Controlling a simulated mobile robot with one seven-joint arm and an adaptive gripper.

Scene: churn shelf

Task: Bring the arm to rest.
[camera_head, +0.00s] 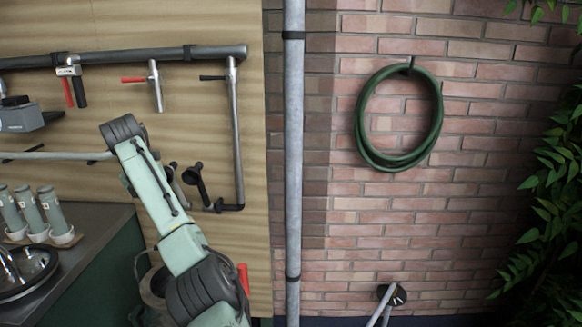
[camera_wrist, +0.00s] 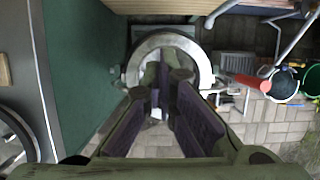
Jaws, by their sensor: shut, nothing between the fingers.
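My gripper (camera_wrist: 160,88) shows in the wrist view, shut and empty, with its dark pads pointing down. Beyond its tips is a round, pale metal rim (camera_wrist: 205,62), partly covered by the fingers. I cannot tell how far below the tips it is. In the head view my pale green arm (camera_head: 150,190) is bent up in front of the wooden panel. The gripper itself is hidden there behind the arm.
A dark green cabinet (camera_head: 100,270) with a steel top stands left, bearing several grey-green cylinders (camera_head: 53,210). Tools hang from a rail (camera_head: 120,57) on the panel. A grey pipe (camera_head: 293,150) runs upright right of the arm. A red-handled object (camera_wrist: 250,82) and buckets (camera_wrist: 285,85) stand on the paving.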

